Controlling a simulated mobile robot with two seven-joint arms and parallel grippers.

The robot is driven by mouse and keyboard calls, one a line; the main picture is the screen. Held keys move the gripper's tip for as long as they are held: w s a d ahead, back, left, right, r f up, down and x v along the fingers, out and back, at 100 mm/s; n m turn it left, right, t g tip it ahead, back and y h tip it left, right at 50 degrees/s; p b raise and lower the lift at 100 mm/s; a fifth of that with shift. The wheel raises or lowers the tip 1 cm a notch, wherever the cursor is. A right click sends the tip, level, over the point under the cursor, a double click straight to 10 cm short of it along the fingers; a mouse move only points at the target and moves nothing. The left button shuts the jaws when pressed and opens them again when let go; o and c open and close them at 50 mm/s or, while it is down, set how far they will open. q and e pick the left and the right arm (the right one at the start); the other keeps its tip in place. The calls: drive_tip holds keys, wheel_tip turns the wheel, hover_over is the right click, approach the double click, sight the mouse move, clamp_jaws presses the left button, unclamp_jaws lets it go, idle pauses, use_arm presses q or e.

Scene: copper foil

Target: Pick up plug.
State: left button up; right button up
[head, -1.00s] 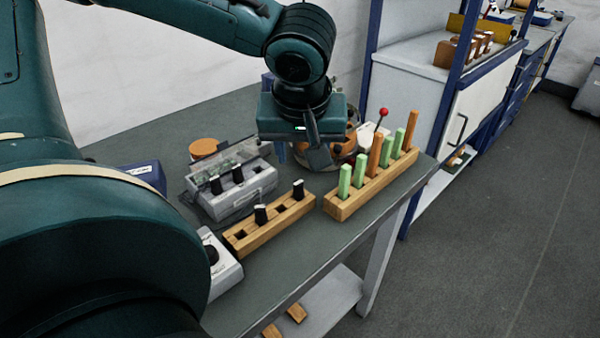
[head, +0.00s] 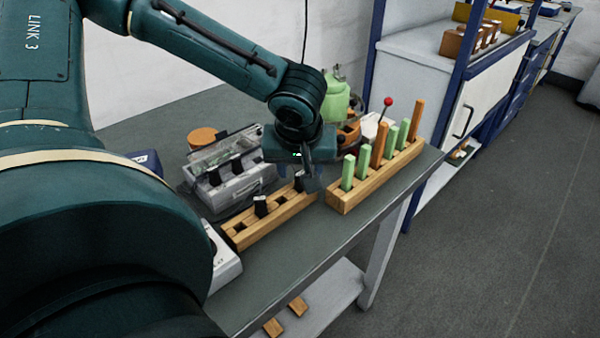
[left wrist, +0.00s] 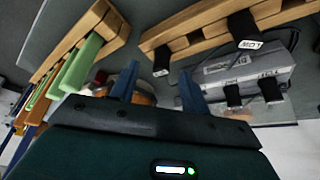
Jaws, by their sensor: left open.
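Two black plugs stand in a wooden block with square holes (head: 245,236). One plug (head: 261,206) is near the middle of the block; it also shows in the left wrist view with white lettering (left wrist: 243,30). The other plug (left wrist: 161,62) is near the block's right end, close to my left gripper (head: 297,180). In the left wrist view, the open fingers of that gripper (left wrist: 158,88) lie on either side of this plug, apart from it. More black plugs (head: 214,178) stand in a grey box (head: 243,188) behind the block. My right gripper is not in view.
A second wooden block (head: 375,182) with green and orange sticks stands just right of the gripper. A red-knobbed lever (head: 388,102) and a green container (head: 335,100) are behind. The table's front (head: 300,250) is clear.

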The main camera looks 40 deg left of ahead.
use_arm(q)
drive_tip(key=x, duration=0.2)
drive_tip(key=shift+a+f, duration=0.1)
drive_tip(key=shift+f, duration=0.15)
drive_tip(key=shift+c, duration=0.6)
clamp_jaws()
